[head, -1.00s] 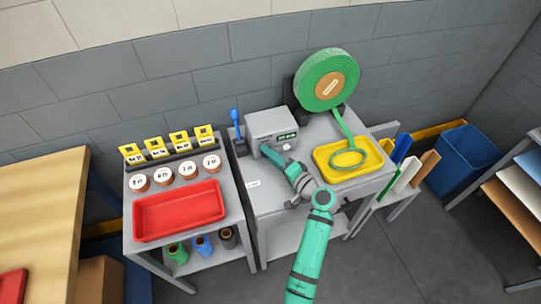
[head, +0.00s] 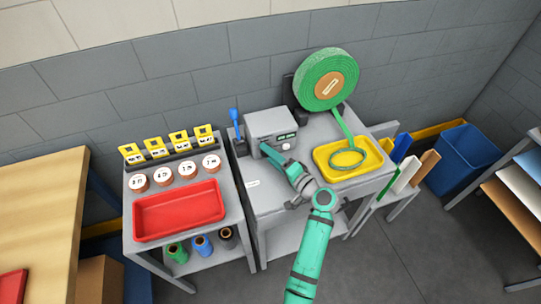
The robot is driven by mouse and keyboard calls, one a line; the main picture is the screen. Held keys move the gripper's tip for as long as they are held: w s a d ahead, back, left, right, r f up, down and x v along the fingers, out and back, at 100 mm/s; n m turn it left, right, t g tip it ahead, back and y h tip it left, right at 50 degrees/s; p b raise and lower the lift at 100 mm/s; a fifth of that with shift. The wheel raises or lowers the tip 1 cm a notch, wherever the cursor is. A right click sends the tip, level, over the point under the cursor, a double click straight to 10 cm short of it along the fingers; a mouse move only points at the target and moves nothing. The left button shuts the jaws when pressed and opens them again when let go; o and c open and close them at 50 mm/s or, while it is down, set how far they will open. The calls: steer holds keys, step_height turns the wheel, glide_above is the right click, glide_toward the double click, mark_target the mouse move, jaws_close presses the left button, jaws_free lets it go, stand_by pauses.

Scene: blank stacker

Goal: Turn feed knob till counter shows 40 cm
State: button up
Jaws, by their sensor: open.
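The grey feed machine (head: 268,122) stands on the grey bench. Its counter (head: 287,136) is a small dark display with green marks, too small to read. A small pale round knob (head: 286,147) shows on the front, below the counter. My gripper (head: 263,149) is at the lower left of the machine's front, left of this knob. It is open, but its fingertips are tiny here, and I cannot tell whether they touch anything. The green roll (head: 328,80) stands behind on the right, and its strip (head: 343,126) runs down to a loop in the yellow tray (head: 322,168).
A blue-handled lever (head: 234,118) stands left of the machine. A side stand holds a red tray (head: 150,236), several white-topped rolls and yellow tags. Upright boards (head: 406,175) and a blue bin (head: 462,160) are on the right. My arm crosses the bench front.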

steer(key=v, duration=1)
steer(key=shift+s+d, duration=0.2)
steer(key=shift+s, duration=0.1)
steer(key=shift+a+n+h, duration=0.4)
steer(key=shift+n+h, duration=0.1)
steer(key=shift+n, duration=0.2)
steer(key=s+a+r+n+h, duration=0.1)
steer(key=a+r+n+h, duration=0.3)
steer(key=n, duration=0.4)
steer(key=shift+h, duration=0.6)
steer(key=x, duration=1)
steer(key=shift+w+d+f, duration=0.15)
steer(key=shift+d+f, duration=0.1)
steer(key=shift+f, duration=0.1)
steer(key=c, duration=1)
